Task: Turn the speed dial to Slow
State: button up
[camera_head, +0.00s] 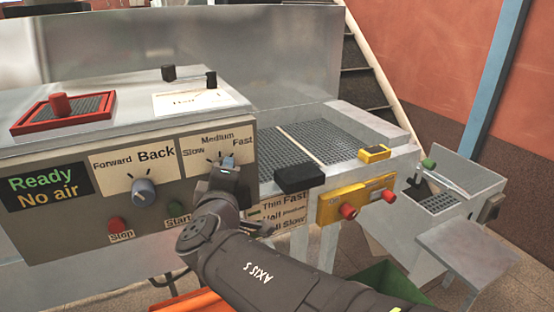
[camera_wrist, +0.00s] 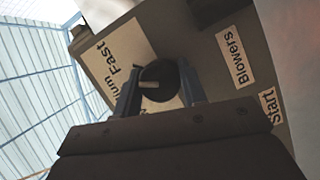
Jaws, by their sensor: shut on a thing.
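The speed dial is a dark round knob with a pale pointer mark (camera_wrist: 158,80). It sits on the white speed label (camera_head: 205,152) marked Slow, Medium and Fast, on the front of the control box. My gripper (camera_head: 226,168) reaches the dial from the front and covers most of it in the head view. In the wrist view my gripper's two fingers (camera_wrist: 158,93) are on either side of the knob, shut on it. The word Slow is out of the wrist view, and I cannot tell which word the pointer faces.
Left of the speed dial is the Forward/Back dial (camera_head: 144,191). A black block (camera_head: 299,178) and a yellow box (camera_head: 356,199) are on the right.

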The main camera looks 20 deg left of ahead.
jog(key=n+t, duration=0.1)
jog(key=n, duration=0.2)
jog(key=n+t+y, duration=0.1)
jog(key=n, duration=0.3)
jog(key=shift+f+t, duration=0.1)
jog(key=shift+t, duration=0.2)
jog(key=n+y, duration=0.1)
jog(key=n, duration=0.3)
jog(key=shift+t+y, duration=0.3)
jog(key=shift+y, duration=0.1)
jog(key=shift+n+y, duration=1)
jog(key=shift+n, duration=1.1)
jog(key=o, duration=1)
jog(key=v, duration=0.7)
jog(key=shift+s+d, duration=0.2)
